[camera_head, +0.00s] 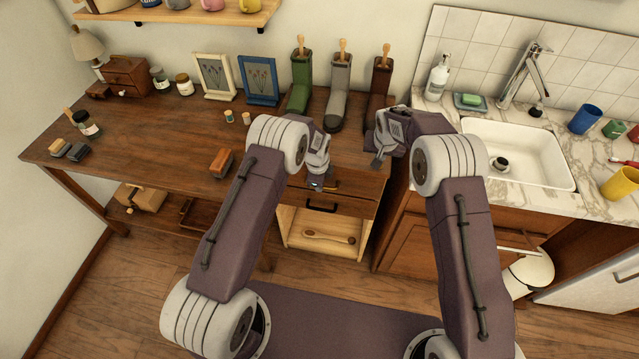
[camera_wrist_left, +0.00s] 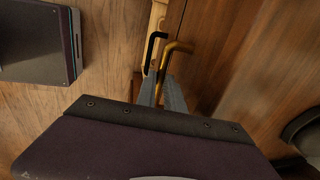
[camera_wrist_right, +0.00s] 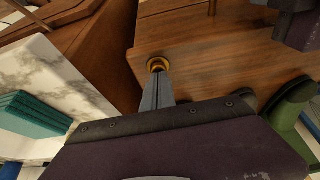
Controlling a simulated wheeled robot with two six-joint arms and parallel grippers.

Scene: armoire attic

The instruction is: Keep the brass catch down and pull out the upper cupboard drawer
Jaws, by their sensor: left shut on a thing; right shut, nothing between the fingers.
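The upper drawer front (camera_head: 350,187) is dark wood at the right end of the long table. Its brass handle (camera_wrist_left: 178,47) shows in the left wrist view. My left gripper (camera_head: 317,184) is shut on this handle; its fingers (camera_wrist_left: 168,88) reach up to it. The brass catch (camera_wrist_right: 158,63) is a small round brass piece set in the wooden top. My right gripper (camera_head: 377,163) is shut and empty, and its fingertips (camera_wrist_right: 157,77) are at the catch, seemingly touching it. The catch is hidden in the head view. How far the drawer is out I cannot tell.
Boots stand behind my grippers, including a grey one (camera_head: 339,85). A reddish-brown block (camera_head: 221,163) lies left on the table. A sink (camera_head: 520,155) is at right.

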